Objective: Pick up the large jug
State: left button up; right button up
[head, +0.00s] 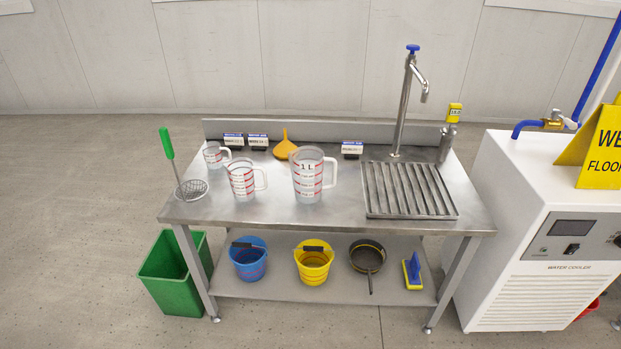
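The large jug (308,178) is clear, marked 1 L with red graduation lines, and has a handle on its right side. It stands upright in the middle of the steel table (340,208), left of the drain grate. A medium jug (242,182) with red markings stands to its left, its handle also to the right. A small jug (213,156) stands further back at the left. Neither of my grippers is in the head view.
An orange funnel (284,150) lies behind the large jug. A green-handled strainer (191,188) is at the table's left end. A tap (402,105) rises behind the drain grate (408,190). A white water cooler (545,230) stands at the right. Buckets sit on the lower shelf (330,292).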

aim_at(315, 176)
jog(key=i+l+u, duration=0.1)
jog(key=i+l, duration=0.15)
jog(key=i+l+u, duration=0.1)
jog(key=l, duration=0.35)
jog(key=i+l+u, duration=0.1)
jog(key=i+l, duration=0.2)
jog(key=i+l+u, duration=0.15)
jog(key=l, duration=0.3)
